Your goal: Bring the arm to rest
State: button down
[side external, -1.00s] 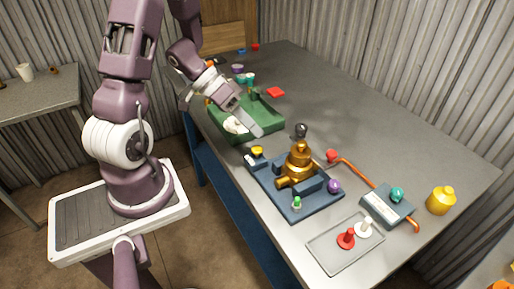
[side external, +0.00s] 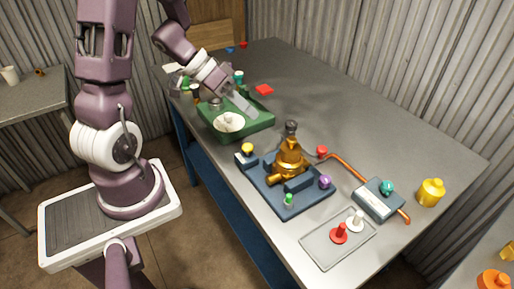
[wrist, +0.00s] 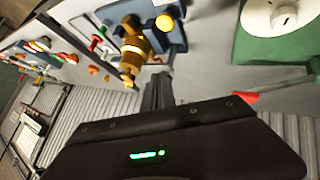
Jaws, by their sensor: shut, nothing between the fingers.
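My gripper (side external: 247,109) is shut and empty. In the side external view its fingers hang above the edge of the green tray (side external: 257,123), behind the brass valve (side external: 289,160). The fingers also show in the wrist view (wrist: 158,92), pointing away from the wrist body. The brass valve stands upright on a dark blue base (side external: 310,199); it also shows in the wrist view (wrist: 130,50). The green tray holds a white round piece (side external: 229,121), seen at the top right of the wrist view (wrist: 280,14).
A grey tray (side external: 318,252) with a red and a white knobbed piece lies at the near edge. A blue-grey block (side external: 377,203) with an orange pipe and a yellow container (side external: 430,192) stand to the right. The table's far right is clear. Corrugated walls stand behind.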

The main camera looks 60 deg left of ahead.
jog(key=w+a+r+t+y, duration=0.3)
jog(key=w+r+y, duration=0.3)
jog(key=r, duration=0.4)
jog(key=s+r+n+y, duration=0.2)
jog(key=s+r+y, duration=0.2)
jog(key=s, duration=0.1)
jog(key=s+d+f+m+g+h, duration=0.1)
jog(key=s+d+g+h, duration=0.3)
jog(key=s+d, duration=1)
jog(key=s, duration=0.2)
jog(key=shift+s+d, duration=0.2)
jog(key=shift+s, duration=0.1)
